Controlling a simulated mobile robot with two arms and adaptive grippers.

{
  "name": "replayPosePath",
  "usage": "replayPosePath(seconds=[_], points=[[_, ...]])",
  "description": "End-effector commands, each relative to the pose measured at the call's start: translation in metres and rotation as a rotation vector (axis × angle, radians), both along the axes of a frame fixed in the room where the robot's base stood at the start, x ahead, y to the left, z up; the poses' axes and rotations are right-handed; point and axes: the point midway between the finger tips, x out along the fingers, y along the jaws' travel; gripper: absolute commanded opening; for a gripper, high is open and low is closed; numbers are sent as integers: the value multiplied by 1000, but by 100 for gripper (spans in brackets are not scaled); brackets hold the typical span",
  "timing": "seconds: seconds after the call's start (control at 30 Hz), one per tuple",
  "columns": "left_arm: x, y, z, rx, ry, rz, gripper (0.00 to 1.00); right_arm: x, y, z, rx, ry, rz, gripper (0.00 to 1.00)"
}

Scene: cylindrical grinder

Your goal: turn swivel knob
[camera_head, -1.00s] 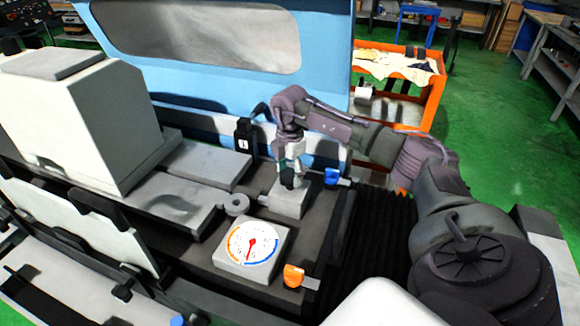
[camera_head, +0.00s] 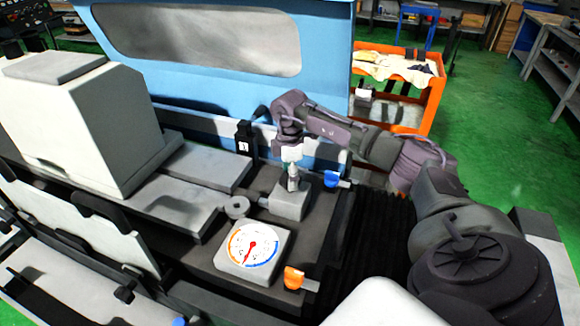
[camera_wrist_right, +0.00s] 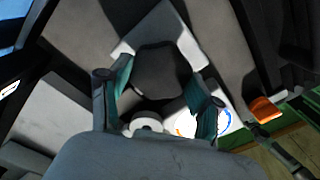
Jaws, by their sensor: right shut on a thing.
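The swivel knob (camera_wrist_right: 160,70) is a dark, angular knob on top of a light grey block (camera_head: 290,203) on the machine bed. My right gripper (camera_head: 293,182) points straight down over the block. In the right wrist view its two teal-padded fingers (camera_wrist_right: 163,88) stand on either side of the knob, shut on it. In the head view the fingers mostly hide the knob. A round dial gauge (camera_head: 252,247) on a white square plate lies in front of the block, its red needle pointing to the lower left. My left gripper is out of view.
A black post (camera_head: 245,138) and the blue machine cover (camera_head: 225,85) stand behind.

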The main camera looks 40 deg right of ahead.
Motion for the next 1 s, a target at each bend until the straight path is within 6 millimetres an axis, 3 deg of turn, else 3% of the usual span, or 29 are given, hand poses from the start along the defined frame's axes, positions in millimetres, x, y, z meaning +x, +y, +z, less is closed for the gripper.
replayPosePath(seconds=[0.2,0.23,0.37,0.77,1.0], points=[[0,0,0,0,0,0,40,1,-1,1,-2,-4,-1,28],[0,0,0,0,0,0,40,1,-1,1,-2,-4,-1,65],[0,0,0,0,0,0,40,1,-1,1,-1,-3,0,86],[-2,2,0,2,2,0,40,1,0,4,0,-2,1,88],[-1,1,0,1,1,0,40,2,0,43,0,-7,1,88]])
